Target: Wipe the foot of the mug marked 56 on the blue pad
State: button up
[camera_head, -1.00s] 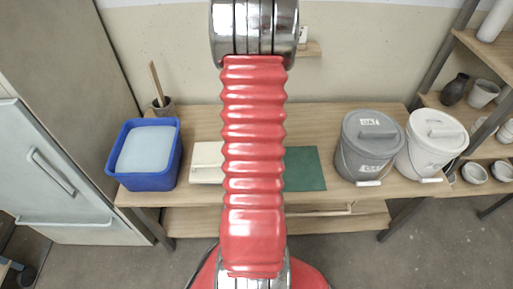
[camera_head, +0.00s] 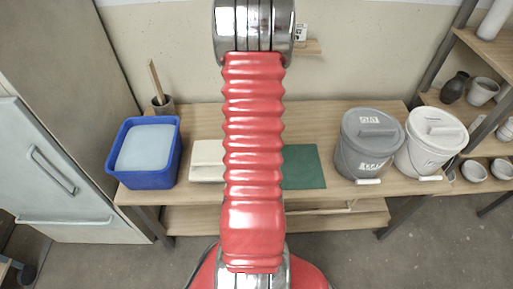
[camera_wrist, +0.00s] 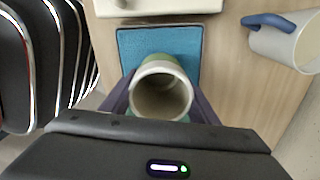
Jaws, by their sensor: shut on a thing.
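In the wrist view a mug (camera_wrist: 164,66) with a pale rim and a greenish outside is held between the dark fingers of my gripper (camera_wrist: 160,100). Its open mouth faces the camera and its foot points away, toward the blue pad (camera_wrist: 135,48). The foot is hidden, so I cannot tell whether it touches the pad. No number shows on this mug. A second mug (camera_wrist: 285,45), whitish with a blue handle, is at the right, apart from my gripper. In the head view my arm hides my gripper and the held mug.
A cream slab (camera_head: 206,160) and a dark green mat (camera_head: 304,168) lie on the wooden bench. A blue tub (camera_head: 148,180) and a brush pot (camera_head: 163,107) are at left. Grey (camera_head: 368,145) and white (camera_head: 428,145) lidded buckets stand at right.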

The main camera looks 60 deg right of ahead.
jog(key=shift+f, duration=0.9)
jog(key=shift+f, duration=0.55)
dwell(0.5)
jog(key=shift+d, duration=0.1)
jog(key=shift+w+d, duration=0.4)
jog(key=shift+d, duration=0.35)
jog(key=shift+w+d, duration=0.4)
jog(key=shift+d, duration=0.35)
jog(key=shift+a, duration=0.1)
jog(key=shift+s+a+f, duration=0.1)
jog(key=shift+s+a, duration=0.45)
jog(key=shift+a, duration=0.55)
jog(key=shift+s+a+f, duration=0.1)
jog(key=shift+s+a, duration=0.5)
jog(key=shift+a, duration=0.45)
jog(key=shift+s+a, duration=0.55)
jog(key=shift+a, duration=0.55)
jog(key=shift+o, duration=0.2)
jog(key=shift+c, duration=0.2)
